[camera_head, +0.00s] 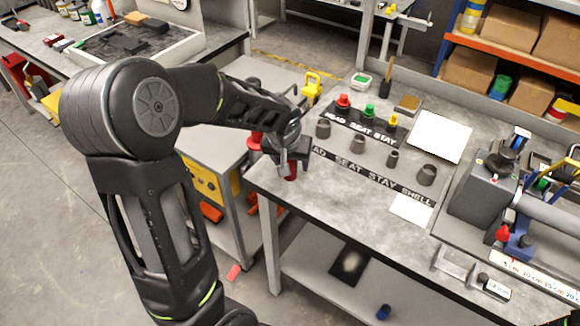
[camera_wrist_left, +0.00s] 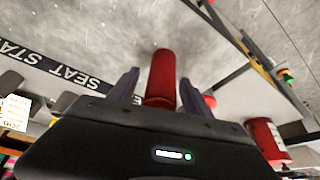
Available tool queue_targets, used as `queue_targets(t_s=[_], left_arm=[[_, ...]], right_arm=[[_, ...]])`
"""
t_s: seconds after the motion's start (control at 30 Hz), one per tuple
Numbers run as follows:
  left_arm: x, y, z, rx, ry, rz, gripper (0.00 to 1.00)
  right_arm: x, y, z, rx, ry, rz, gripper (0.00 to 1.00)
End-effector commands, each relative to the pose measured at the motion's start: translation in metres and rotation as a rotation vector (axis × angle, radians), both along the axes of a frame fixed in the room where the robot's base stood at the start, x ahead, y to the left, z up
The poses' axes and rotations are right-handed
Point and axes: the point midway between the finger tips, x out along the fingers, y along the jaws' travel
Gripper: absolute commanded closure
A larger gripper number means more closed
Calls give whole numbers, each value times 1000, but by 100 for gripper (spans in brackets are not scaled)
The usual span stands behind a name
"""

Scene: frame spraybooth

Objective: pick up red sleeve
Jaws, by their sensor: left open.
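The red sleeve (camera_head: 292,173) stands at the near left corner of the grey workbench, partly hidden behind my left gripper (camera_head: 289,160) in the head view. In the left wrist view the red sleeve (camera_wrist_left: 162,76) is a short red cylinder between the two dark fingers of my left gripper (camera_wrist_left: 160,92). The fingers are open, one on each side of it; the gripper body hides its lower end in that view. I cannot tell whether either finger touches it. My right gripper is not in view.
Black label strips reading SEAT and STAY (camera_head: 372,178) lie right of the gripper, with several grey sleeves such as one at the right (camera_head: 427,175). Red, green and yellow knobbed pieces (camera_head: 369,111) stand behind. A white sheet (camera_head: 439,136) and a grey machine (camera_head: 478,195) lie further right.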

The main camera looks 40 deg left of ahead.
Motion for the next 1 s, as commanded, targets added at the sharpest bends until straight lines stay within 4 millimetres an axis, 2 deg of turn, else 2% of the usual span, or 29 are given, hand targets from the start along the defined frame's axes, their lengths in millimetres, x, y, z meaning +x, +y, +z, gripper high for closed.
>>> queue_targets(t_s=[0.07, 0.73, 1.0], left_arm=[[0, 0, 0, 0, 0, 0, 44], [0, 0, 0, 0, 0, 0, 99], [0, 0, 0, 0, -1, 0, 100]], right_arm=[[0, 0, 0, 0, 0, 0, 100], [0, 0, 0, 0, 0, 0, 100], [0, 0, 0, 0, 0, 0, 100]])
